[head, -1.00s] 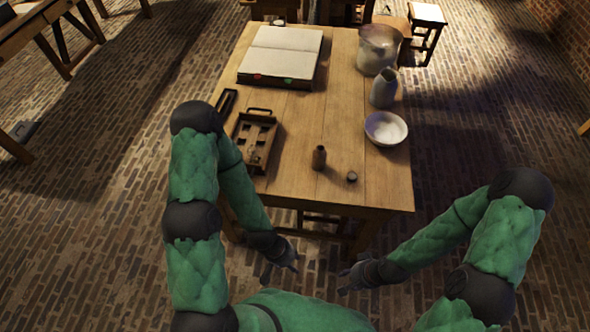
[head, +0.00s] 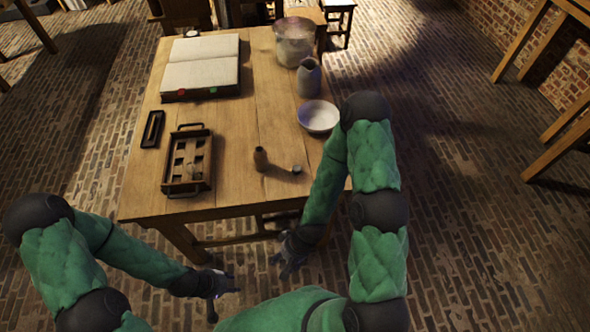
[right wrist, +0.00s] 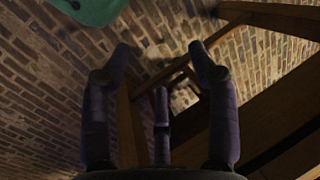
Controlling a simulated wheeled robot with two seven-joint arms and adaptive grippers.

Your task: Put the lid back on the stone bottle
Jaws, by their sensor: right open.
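The small brown stone bottle (head: 261,159) stands upright near the front of the wooden table. Its top shows no lid. A small round lid (head: 297,169) lies on the table just right of the bottle, apart from it. My left gripper (head: 229,284) is below the table's front edge, its fingers seemingly spread and empty. My right gripper (head: 282,262) is also in front of and below the table edge, away from both things. In the right wrist view its fingers (right wrist: 160,62) are spread with nothing between them.
The wooden table (head: 235,187) also holds a dark slotted tray (head: 187,187) left of the bottle. A white bowl (head: 318,117), a grey jug (head: 309,78) and a large jar (head: 294,43) stand along the right. An open book (head: 201,63) lies at the back left.

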